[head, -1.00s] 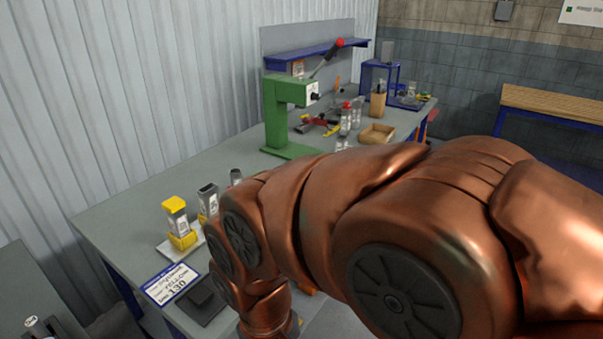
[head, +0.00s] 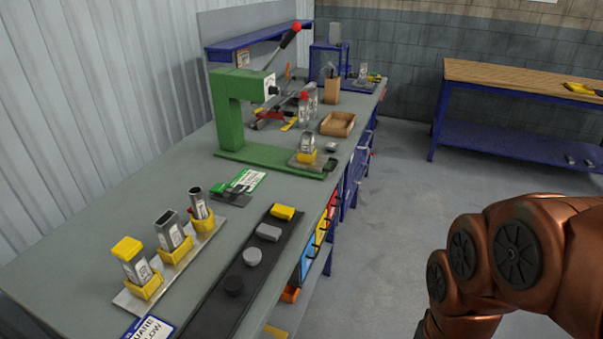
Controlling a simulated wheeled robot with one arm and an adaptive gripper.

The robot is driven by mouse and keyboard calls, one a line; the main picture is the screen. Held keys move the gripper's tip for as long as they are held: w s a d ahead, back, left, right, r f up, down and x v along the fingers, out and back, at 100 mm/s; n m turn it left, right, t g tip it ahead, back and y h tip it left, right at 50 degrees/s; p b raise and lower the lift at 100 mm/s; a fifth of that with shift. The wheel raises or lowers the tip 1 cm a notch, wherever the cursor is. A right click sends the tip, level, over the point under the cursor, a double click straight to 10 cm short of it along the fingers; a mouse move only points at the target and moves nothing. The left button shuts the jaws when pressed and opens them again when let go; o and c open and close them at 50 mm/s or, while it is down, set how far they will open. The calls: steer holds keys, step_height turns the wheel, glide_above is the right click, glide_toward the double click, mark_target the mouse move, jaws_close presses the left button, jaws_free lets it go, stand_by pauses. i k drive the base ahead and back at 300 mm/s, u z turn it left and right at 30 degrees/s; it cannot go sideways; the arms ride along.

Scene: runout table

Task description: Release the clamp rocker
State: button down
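I cannot make out for certain which part is the clamp rocker. A green C-shaped press (head: 228,112) stands on the workbench (head: 120,215), with a long lever ending in a red knob (head: 297,27). A small holder with a clear and grey part in a yellow base (head: 307,157) sits at the front of the press's foot. A small green and black device (head: 225,193) lies beside a green-and-white card (head: 247,181), nearer to me. My gripper is out of view; only my copper arm shows at the lower right, apart from the bench.
A plate (head: 128,302) carries several yellow-based holders at the near left. A black strip (head: 222,310) bears yellow, grey and black caps. A wooden-topped bench (head: 520,82) stands at right; the floor (head: 385,180) between is clear.

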mark_target(240, 190)
steer(key=z, duration=0.3)
steer(key=k, duration=0.8)
steer(key=u, duration=1)
steer(key=i, duration=1)
steer(key=k, duration=0.5)
steer(key=z, duration=1.25)
steer(key=i, duration=1.05)
steer(key=u, duration=0.05)
